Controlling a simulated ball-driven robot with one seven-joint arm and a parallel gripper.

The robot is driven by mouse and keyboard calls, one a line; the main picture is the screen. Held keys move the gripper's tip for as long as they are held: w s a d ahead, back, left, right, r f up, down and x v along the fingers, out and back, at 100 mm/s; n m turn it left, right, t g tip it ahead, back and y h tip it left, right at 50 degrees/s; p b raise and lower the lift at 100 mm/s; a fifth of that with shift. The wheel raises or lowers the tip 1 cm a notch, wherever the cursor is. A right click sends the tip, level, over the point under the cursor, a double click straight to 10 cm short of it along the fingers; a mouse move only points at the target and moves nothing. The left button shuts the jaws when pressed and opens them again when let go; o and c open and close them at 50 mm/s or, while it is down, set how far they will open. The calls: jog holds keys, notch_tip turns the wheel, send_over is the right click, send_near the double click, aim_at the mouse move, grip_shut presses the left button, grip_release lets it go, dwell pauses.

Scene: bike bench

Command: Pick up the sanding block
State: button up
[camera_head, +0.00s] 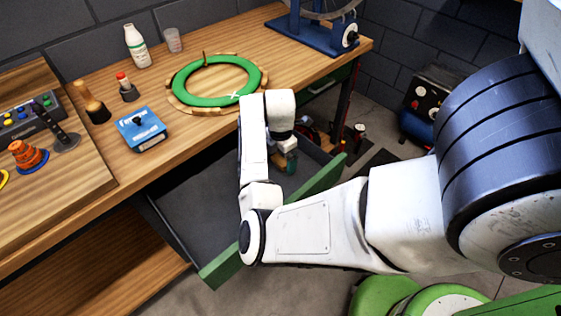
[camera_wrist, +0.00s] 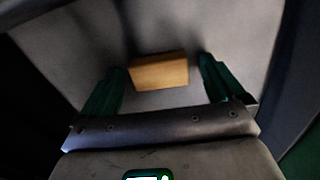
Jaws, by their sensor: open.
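The sanding block (camera_wrist: 159,72) shows in the wrist view as a tan rectangular block on the grey floor of the open drawer (camera_head: 195,205). My gripper (camera_wrist: 162,66) is open, with its dark green fingers to the left and right of the block. A gap shows on each side, and I cannot tell how far above the floor the fingertips are. In the head view my gripper (camera_head: 290,164) is partly visible over the drawer's far right part.
The workbench (camera_head: 165,160) stands above the drawer. On it are a green ring (camera_head: 184,92), a blue box (camera_head: 140,130), a white bottle (camera_head: 137,46) and a blue stand (camera_head: 300,35). The drawer's green front (camera_head: 215,271) and walls surround my gripper. Dark walls show close by in the wrist view.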

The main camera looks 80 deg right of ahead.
jog(key=shift+c, duration=0.3)
jog(key=c, duration=1.1)
jog(key=shift+o, duration=0.2)
